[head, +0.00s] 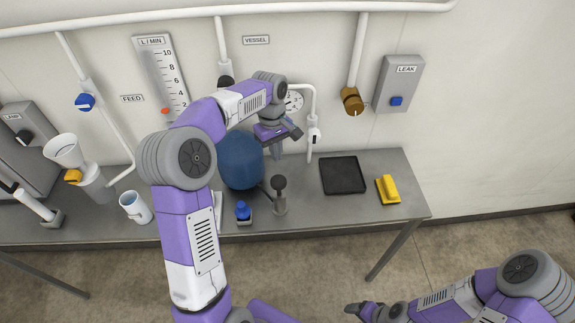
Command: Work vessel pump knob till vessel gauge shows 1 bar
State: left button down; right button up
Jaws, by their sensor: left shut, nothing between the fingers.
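The blue round vessel (238,163) stands on the bench, partly hidden behind my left arm. A small pump (280,205) stands in front of it at the right, with a dark round knob (279,182) on top. The white round gauge (294,101) is on the wall behind my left wrist. It is partly covered and its reading is too small to tell. My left gripper (276,152) is shut and empty, pointing down above and behind the knob, apart from it. My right gripper (352,308) is low at the bottom, off the bench; its jaws are unclear.
A black tray (343,175) and a yellow block (388,190) lie to the right. A white cup (136,208) is at the left. White pipes (312,115) run down the wall.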

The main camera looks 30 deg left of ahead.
aim_at(277, 179)
pick_arm(q)
jog(key=shift+s+f+b, duration=0.7)
jog(key=shift+s+b, duration=0.05)
jog(key=shift+b, duration=0.1)
jog(key=f+b, duration=0.5)
jog(key=shift+d+f, duration=0.2)
jog(key=shift+d, duration=0.1)
pick_arm(e)
notch_tip(277, 179, down, 7)
jog(key=s, duration=0.1)
jog(key=shift+r, duration=0.1)
